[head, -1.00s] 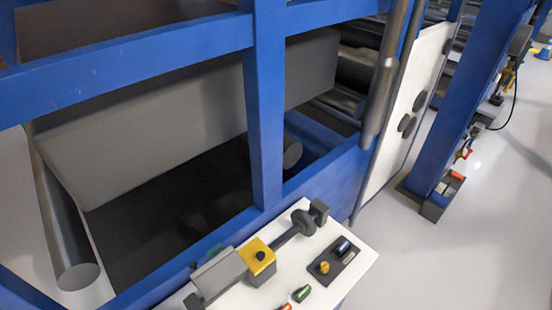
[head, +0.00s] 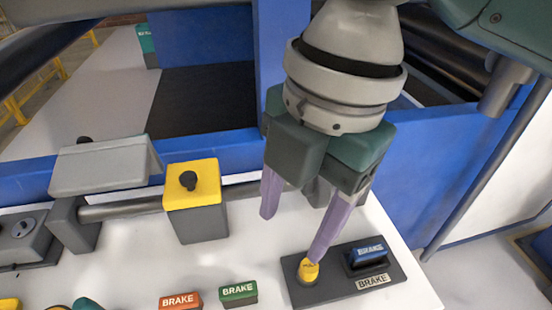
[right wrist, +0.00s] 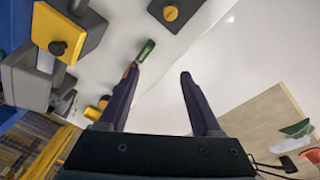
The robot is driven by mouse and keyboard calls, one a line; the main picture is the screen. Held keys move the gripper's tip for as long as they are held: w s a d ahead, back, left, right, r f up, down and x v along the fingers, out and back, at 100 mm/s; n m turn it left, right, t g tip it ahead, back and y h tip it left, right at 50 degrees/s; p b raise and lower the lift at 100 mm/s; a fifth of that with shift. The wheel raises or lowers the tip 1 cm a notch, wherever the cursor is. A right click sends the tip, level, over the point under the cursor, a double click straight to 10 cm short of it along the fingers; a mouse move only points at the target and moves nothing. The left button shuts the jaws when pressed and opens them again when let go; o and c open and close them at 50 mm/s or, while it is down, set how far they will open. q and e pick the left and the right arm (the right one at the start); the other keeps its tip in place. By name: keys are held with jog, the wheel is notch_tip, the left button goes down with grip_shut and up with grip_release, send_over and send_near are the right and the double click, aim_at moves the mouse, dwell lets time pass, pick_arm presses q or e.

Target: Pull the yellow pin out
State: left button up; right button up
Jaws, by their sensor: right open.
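The yellow pin (head: 308,271) stands in a dark plate (head: 340,290) on the white panel, at the lower right of the head view. A yellow round knob in a dark plate at the top of the right wrist view (right wrist: 170,13) looks like the same pin. My right gripper (head: 292,238) is open, its two purple fingers pointing down and apart. In the head view one fingertip overlaps the top of the pin. In the right wrist view the pin lies beyond the fingertips (right wrist: 159,73), not between them. My left gripper is not in view.
A blue block (head: 367,254) shares the plate with the pin. Green (head: 239,293) and orange (head: 180,301) BRAKE blocks lie left of it. A yellow-topped grey box (head: 195,200) with a black knob stands further left. The blue machine frame (head: 430,165) rises behind.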

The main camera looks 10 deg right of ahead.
jog(key=n+h+b, duration=0.1)
jog(key=n+b, duration=0.1)
jog(key=b, duration=0.3)
send_over(310, 266)
notch_tip(310, 266, down, 6)
jog(key=shift+h, duration=0.3)
notch_tip(310, 266, down, 10)
jog(key=b, duration=0.2)
jog(key=shift+f+b, duration=0.1)
jog(key=shift+b, duration=0.3)
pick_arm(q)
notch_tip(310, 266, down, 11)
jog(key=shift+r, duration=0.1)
pick_arm(e)
grip_shut()
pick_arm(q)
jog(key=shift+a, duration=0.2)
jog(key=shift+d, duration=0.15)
